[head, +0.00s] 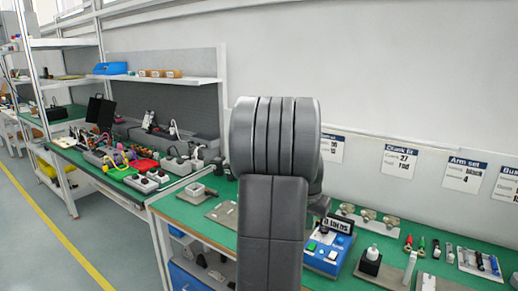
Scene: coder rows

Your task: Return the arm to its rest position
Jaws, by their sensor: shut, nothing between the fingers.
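My own arm (275,170) rises in the middle of the head view as thick dark grey links, in front of the green workbench (200,215). A further dark part of my arm shows at its right edge. My gripper is not in view; it may be hidden behind the arm links. Nothing held shows in this view.
A blue instrument with a display (328,250) stands just right of my arm on the bench. Beyond it are a black block (370,262), a plate with knobs (367,220) and small tools. The wall stands behind. Open floor (45,250) with a yellow line lies left.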

